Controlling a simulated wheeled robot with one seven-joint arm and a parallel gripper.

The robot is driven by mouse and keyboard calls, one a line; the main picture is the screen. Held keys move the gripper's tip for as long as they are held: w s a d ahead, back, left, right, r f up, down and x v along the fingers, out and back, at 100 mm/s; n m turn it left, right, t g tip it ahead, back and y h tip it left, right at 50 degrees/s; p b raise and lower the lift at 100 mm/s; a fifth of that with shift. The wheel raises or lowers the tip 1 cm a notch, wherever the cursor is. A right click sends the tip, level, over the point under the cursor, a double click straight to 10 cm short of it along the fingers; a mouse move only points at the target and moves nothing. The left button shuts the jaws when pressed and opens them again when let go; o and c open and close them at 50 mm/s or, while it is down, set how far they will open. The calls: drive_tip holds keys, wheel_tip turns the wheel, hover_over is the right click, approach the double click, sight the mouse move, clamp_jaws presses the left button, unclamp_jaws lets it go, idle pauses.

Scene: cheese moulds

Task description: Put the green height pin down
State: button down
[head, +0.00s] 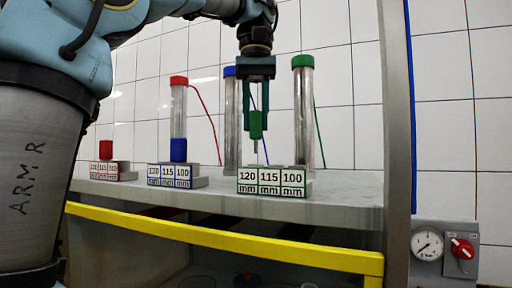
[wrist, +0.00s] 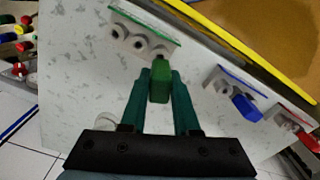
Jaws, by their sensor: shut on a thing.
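My gripper (head: 257,112) points down and is shut on the green height pin (head: 256,127), which hangs upright with its thin metal shaft below the green grip. The pin's lower tip appears a little above the green-edged block (head: 274,181), marked 120, 115 and 100 mm. In the wrist view the green pin (wrist: 160,82) lies between the fingertips (wrist: 161,74), and the green-edged block (wrist: 146,36) has three open holes ahead of it.
A blue-edged block (head: 177,177) with a blue pin (head: 179,150) and a red-edged block (head: 110,171) with a red pin (head: 106,147) stand left on the grey shelf (head: 340,190). Clear tubes with green (head: 303,62), blue (head: 229,72) and red (head: 179,81) caps stand near the wall.

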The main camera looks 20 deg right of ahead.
sight(255, 140)
drive_tip(key=shift+f, duration=2)
drive_tip(key=c, duration=0.7)
unclamp_jaws()
drive_tip(key=shift+o, duration=0.2)
drive_tip(key=shift+r, duration=0.15)
